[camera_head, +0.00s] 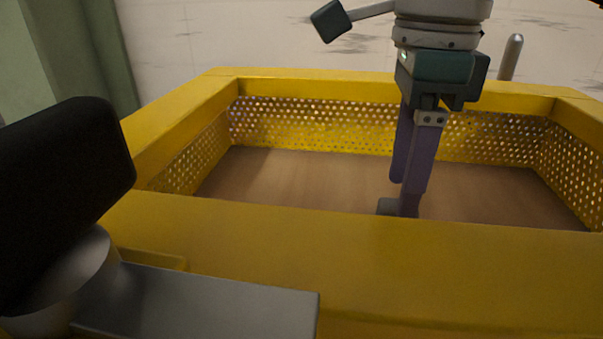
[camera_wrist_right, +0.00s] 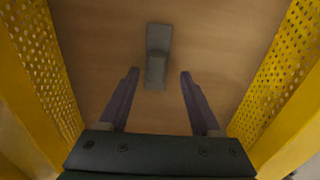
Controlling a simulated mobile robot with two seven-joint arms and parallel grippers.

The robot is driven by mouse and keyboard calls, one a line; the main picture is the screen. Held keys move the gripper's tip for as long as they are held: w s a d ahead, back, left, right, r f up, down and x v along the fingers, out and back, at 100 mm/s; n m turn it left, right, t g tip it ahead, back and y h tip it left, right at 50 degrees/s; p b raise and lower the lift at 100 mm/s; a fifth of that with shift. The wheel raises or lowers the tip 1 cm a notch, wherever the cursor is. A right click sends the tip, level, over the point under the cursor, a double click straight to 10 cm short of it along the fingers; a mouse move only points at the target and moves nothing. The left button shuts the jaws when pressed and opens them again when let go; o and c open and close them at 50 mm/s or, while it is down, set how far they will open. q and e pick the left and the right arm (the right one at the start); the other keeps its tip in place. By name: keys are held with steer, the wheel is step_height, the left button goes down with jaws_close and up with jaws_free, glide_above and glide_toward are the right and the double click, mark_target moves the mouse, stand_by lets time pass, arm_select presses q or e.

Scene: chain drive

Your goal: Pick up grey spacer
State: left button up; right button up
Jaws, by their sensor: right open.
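The grey spacer (camera_wrist_right: 157,55) lies on the brown floor of a yellow crate (camera_head: 350,235). In the right wrist view it looks like a block with a wider far end and a narrower near end. In the head view, part of the spacer (camera_head: 387,207) shows beside my right gripper's fingertips; the rest is hidden behind a finger. My right gripper (camera_head: 404,198) reaches down into the crate with purple fingers. In the right wrist view my right gripper (camera_wrist_right: 158,75) is open, one finger on each side of the spacer's near end, with gaps between.
The crate has perforated walls (camera_head: 310,125) and a thick rim on all sides. Its floor (camera_head: 290,180) is otherwise bare where visible. A black block (camera_head: 60,190) and a grey metal bar (camera_head: 200,302) fill the near left. A grey post (camera_head: 511,57) stands behind the crate.

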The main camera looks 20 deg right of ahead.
mark_target(386, 207)
steer(key=f, duration=0.4)
steer(key=shift+s+a+b, duration=0.15)
steer(key=shift+s+b, duration=0.05)
steer(key=shift+b, duration=0.1)
steer(key=shift+r, duration=0.1)
jaws_close()
